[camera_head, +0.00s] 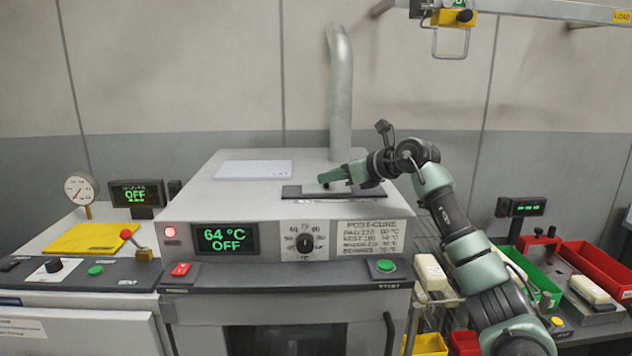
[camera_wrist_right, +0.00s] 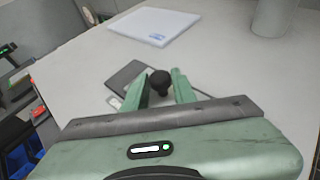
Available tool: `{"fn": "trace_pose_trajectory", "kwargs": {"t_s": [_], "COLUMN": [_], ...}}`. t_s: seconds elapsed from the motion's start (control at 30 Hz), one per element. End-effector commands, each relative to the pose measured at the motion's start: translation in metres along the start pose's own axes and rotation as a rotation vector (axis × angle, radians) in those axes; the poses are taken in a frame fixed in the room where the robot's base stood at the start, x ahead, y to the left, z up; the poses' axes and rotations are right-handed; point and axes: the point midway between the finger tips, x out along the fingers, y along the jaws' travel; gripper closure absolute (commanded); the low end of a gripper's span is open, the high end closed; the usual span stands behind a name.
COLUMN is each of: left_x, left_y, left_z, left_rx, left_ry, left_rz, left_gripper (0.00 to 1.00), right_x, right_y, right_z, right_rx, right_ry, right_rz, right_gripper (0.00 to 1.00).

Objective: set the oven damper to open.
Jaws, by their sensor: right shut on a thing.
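The oven (camera_head: 260,200) is a pale box with a display reading 64 °C OFF. On its top lies a dark damper plate (camera_head: 298,192), which also shows in the wrist view (camera_wrist_right: 128,76). A black round damper knob (camera_wrist_right: 160,82) stands at the plate. My right gripper (camera_head: 330,178) reaches in from the right, low over the plate. Its green fingers (camera_wrist_right: 162,90) are shut on the knob, one on each side. In the head view the fingers mostly hide the knob. Lettering on the plate is too small to read. My left gripper is not in view.
A white pad (camera_head: 253,169) lies on the oven top behind the plate, and a metal flue pipe (camera_head: 341,95) rises at the back. Left are a gauge (camera_head: 81,188) and a yellow cloth (camera_head: 90,238). Red (camera_head: 600,265) and green bins (camera_head: 535,270) stand at right.

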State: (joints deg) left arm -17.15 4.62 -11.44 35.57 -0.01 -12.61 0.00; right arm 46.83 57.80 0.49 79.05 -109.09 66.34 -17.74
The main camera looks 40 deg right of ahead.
Motion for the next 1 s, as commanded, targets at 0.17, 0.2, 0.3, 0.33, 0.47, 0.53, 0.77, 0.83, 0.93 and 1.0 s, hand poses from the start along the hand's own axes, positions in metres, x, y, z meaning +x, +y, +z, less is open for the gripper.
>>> {"fn": "trace_pose_trajectory", "kwargs": {"t_s": [0.17, 0.2, 0.3, 0.33, 0.47, 0.53, 0.77, 0.83, 0.93, 1.0], "left_x": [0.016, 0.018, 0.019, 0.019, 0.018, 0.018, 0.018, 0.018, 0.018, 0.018], "left_y": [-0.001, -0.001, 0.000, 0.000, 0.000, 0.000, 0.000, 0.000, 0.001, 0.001], "left_z": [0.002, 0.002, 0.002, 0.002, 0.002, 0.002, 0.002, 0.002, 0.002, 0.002], "left_rx": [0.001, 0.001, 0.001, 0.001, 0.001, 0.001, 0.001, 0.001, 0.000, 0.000], "left_ry": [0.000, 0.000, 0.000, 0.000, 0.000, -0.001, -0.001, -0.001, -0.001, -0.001], "left_rz": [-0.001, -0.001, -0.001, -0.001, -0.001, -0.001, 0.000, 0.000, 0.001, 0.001], "left_gripper": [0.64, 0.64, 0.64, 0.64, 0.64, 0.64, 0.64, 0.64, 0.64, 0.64], "right_x": [-0.028, -0.033, -0.039, -0.040, -0.041, -0.041, -0.040, -0.040, -0.040, -0.040], "right_y": [-0.033, -0.037, -0.042, -0.043, -0.044, -0.044, -0.043, -0.043, -0.043, -0.043], "right_z": [-0.014, -0.015, -0.016, -0.016, -0.015, -0.015, -0.015, -0.015, -0.015, -0.016], "right_rx": [0.000, 0.000, -0.001, 0.000, -0.001, -0.001, -0.001, -0.001, -0.001, -0.001], "right_ry": [0.000, 0.000, -0.002, -0.002, -0.003, -0.003, -0.002, -0.002, -0.001, -0.001], "right_rz": [-0.009, -0.009, -0.006, -0.005, -0.005, -0.006, -0.005, -0.004, -0.004, -0.003], "right_gripper": [1.00, 1.00, 1.00, 1.00, 1.00, 1.00, 0.53, 0.53, 0.53, 0.53]}}
